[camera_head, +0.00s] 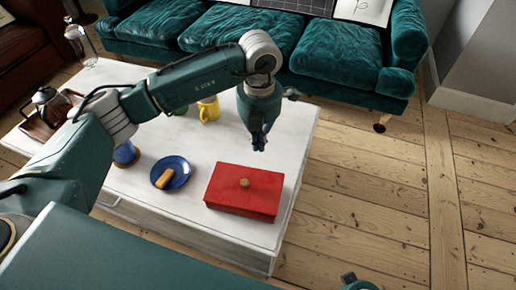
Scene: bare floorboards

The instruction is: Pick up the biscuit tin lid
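The biscuit tin is a red box on the white coffee table (150,205), near its right front corner. Its red lid (262,181) is on it, with a small round tan knob (244,183) on top. My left gripper (258,147) hangs above and just behind the tin, pointing down and apart from the lid. Its fingers look small and close together, and I cannot tell whether they are open or shut. I see nothing held in them. A small dark green part at the bottom edge may belong to my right arm; no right gripper shows.
A blue plate (181,178) with a tan biscuit (165,178) lies left of the tin. A yellow mug (209,109) and a blue object (126,154) stand further back and left. A tray (36,128) with a glass pot is far left. A green sofa (335,58) stands behind; floorboards right are clear.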

